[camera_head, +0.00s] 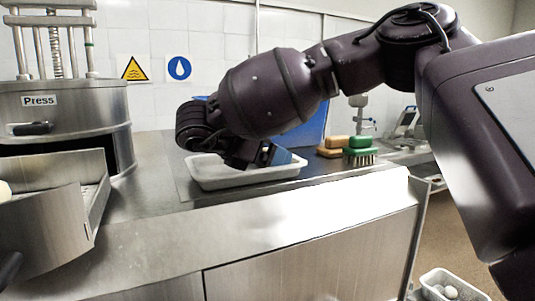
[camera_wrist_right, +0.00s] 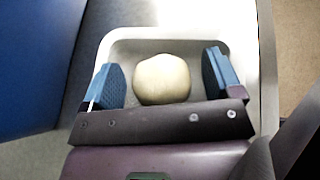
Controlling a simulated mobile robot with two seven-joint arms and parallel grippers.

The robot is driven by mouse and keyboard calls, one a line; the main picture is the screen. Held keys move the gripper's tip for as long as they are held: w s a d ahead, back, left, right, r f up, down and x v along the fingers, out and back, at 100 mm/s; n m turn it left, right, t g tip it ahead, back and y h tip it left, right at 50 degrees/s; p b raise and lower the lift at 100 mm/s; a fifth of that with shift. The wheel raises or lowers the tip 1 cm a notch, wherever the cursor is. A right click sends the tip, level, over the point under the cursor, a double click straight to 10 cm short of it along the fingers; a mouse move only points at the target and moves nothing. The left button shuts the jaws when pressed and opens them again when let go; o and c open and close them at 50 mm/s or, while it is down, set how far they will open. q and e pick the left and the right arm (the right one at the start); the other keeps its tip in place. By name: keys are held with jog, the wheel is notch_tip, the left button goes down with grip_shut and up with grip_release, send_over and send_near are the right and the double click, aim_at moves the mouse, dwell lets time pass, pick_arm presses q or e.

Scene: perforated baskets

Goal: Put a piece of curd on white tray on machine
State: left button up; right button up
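The white tray (camera_head: 235,180) sits on the steel machine top in the head view. My right gripper (camera_head: 272,156) is low over it, with a blue fingertip at its right part. In the right wrist view, a round cream piece of curd (camera_wrist_right: 162,79) lies in the tray (camera_wrist_right: 150,39), between the two blue fingers. The right gripper (camera_wrist_right: 164,82) is open, with a gap on each side of the curd. The head view does not show this curd; the gripper and tray wall hide it. My left gripper is not clearly in view.
A press (camera_head: 70,105) and an open steel drawer (camera_head: 60,215) stand at the left, with a cream round thing (camera_head: 3,191) at the picture edge. Brushes (camera_head: 358,150) and a blue container (camera_head: 308,128) are behind the tray. A white crate (camera_head: 470,290) with round pieces is at lower right.

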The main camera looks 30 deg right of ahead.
jog(key=shift+r, duration=0.2)
jog(key=b+v, duration=0.1)
jog(key=v, duration=1.1)
jog(key=shift+a+f, duration=0.1)
jog(key=shift+f, duration=0.05)
